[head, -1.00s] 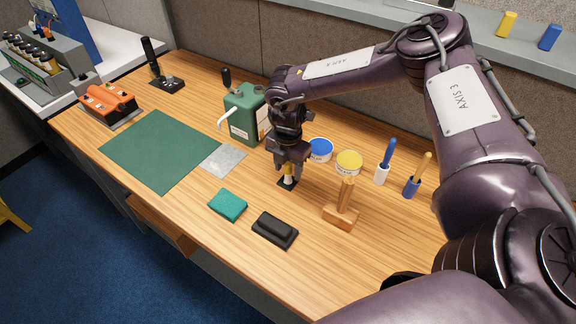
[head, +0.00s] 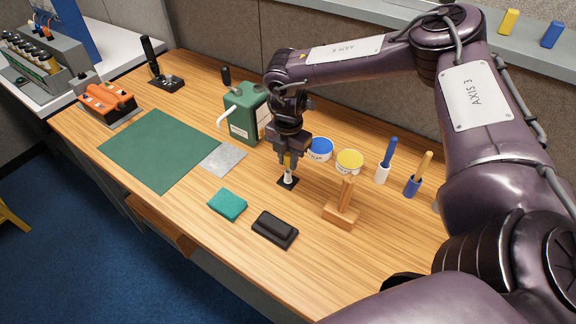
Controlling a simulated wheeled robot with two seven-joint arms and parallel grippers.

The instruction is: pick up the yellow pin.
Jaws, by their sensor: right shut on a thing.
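My right gripper (head: 287,163) points straight down over the middle of the wooden bench and is shut on the yellow pin (head: 287,159). Only a little yellow shows between the fingers; the rest of the pin is hidden by them. Just below stands a small upright white holder (head: 288,177) on a black square base. I cannot tell whether the pin's lower end is still inside it. My left gripper is not in view.
Blue-lidded (head: 320,149) and yellow-lidded (head: 349,161) tubs stand right of the gripper, with a wooden-handled block (head: 341,215) in front. A green canister (head: 245,113) stands left. A teal sponge (head: 227,204) and black block (head: 275,229) lie nearer. The green mat (head: 160,150) is clear.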

